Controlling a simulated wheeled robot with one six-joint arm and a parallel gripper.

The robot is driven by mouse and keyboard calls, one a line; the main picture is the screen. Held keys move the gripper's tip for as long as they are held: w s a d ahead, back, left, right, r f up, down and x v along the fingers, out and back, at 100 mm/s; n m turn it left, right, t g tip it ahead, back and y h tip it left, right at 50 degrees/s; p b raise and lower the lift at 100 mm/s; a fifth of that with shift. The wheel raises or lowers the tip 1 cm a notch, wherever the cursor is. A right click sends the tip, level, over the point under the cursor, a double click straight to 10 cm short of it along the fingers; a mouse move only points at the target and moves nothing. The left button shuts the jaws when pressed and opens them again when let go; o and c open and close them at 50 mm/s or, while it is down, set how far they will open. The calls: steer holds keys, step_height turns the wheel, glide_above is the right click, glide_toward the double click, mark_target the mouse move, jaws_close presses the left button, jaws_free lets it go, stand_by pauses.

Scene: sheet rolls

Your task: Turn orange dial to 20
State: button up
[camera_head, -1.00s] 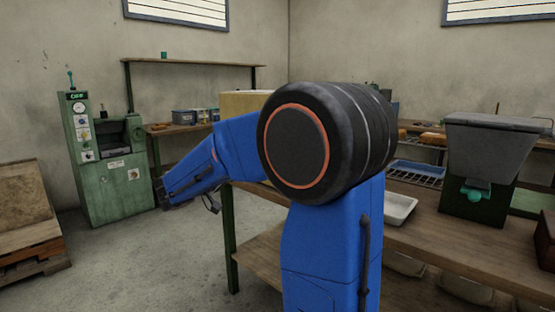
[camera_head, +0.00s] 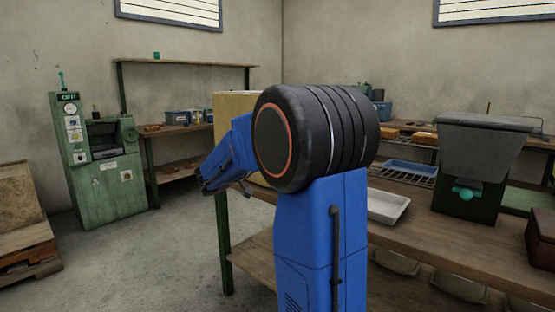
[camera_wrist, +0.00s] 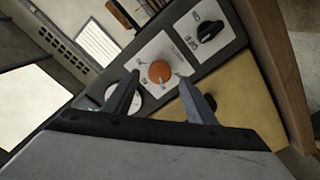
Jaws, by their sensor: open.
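The orange dial (camera_wrist: 160,72) shows in the wrist view, on a white label plate on a dark grey panel. Small markings surround it, but they are too small to read, and I cannot tell its setting. My gripper (camera_wrist: 158,78) is open, its two grey fingers on either side of the dial in the picture. I cannot tell whether they touch it or stay in front of it. In the head view the dial is not visible, and my blue arm reaches left beside the pale yellow box (camera_head: 226,103).
A black ON/OFF knob (camera_wrist: 209,31) sits beside the dial, with a yellow panel (camera_wrist: 238,98) bearing another dark knob below. A white round gauge (camera_wrist: 121,98) is partly behind the left finger. In the head view, a green machine (camera_head: 108,170) stands across open floor, and a workbench (camera_head: 415,235) is at right.

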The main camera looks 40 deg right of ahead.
steer(key=shift+w+d, duration=0.1)
steer(key=shift+d, duration=1.65)
steer(key=c, duration=1)
steer(key=shift+c, duration=0.2)
steer(key=shift+n, duration=0.3)
steer(key=n, duration=1.1)
steer(key=shift+n, duration=0.3)
steer(key=shift+f, duration=0.1)
